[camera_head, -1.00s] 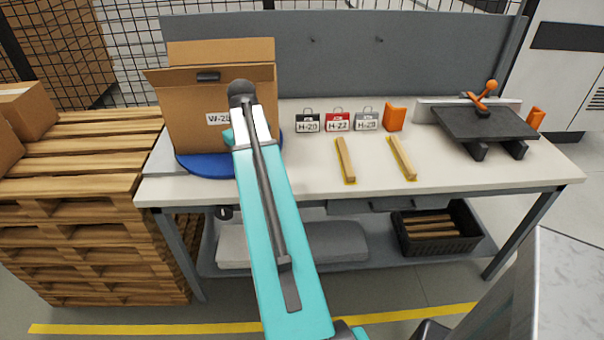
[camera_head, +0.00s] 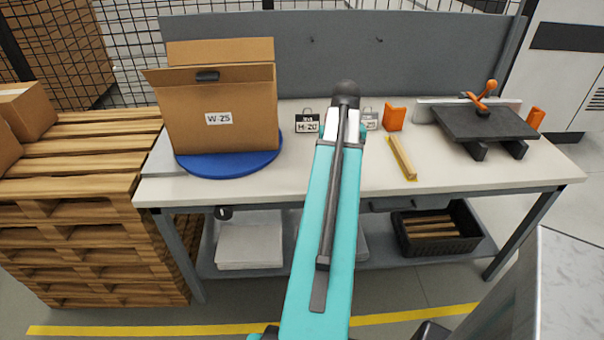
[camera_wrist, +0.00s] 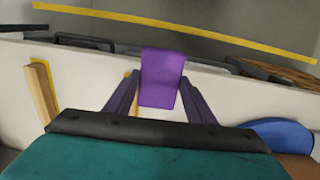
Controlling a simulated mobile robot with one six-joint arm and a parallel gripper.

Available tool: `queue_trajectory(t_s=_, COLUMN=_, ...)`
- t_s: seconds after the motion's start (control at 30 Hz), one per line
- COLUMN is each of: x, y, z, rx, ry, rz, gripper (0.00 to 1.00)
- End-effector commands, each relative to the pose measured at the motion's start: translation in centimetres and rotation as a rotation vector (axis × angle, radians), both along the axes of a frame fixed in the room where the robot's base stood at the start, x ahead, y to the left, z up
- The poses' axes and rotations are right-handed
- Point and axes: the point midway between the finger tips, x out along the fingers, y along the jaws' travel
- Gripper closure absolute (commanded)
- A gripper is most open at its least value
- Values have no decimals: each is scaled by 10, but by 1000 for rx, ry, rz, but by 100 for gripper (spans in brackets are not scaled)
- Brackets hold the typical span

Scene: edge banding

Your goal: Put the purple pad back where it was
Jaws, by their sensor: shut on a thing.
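The purple pad (camera_wrist: 162,78) is a small rounded block in the middle of the wrist view. My gripper (camera_wrist: 163,97) is shut on it, with one dark finger at each side. The white bench top (camera_wrist: 230,95) lies behind the pad in that view. How high the pad is above the bench I cannot tell. In the head view my arm reaches over the middle of the bench (camera_head: 240,188), and it hides the gripper and the pad.
A cardboard box (camera_head: 222,140) stands on a blue disc (camera_head: 232,165) at the left. A wooden strip (camera_head: 401,158), tags such as H-20 (camera_head: 307,124), an orange block (camera_head: 395,118) and a dark plate (camera_head: 485,122) are on the bench. Another strip is mostly hidden by my arm.

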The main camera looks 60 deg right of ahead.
Motion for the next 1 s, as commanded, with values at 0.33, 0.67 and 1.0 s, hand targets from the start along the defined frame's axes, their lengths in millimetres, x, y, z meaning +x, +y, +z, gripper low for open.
queue_trajectory(t_s=0.33, x=-13, y=-4, z=0, rx=0, ry=0, rz=-30, gripper=71)
queue_trajectory(t_s=0.67, x=-3, y=-5, z=0, rx=0, ry=0, rz=-26, gripper=71)
queue_trajectory(t_s=1.0, x=51, y=-9, z=-3, rx=1, ry=1, rz=-25, gripper=71)
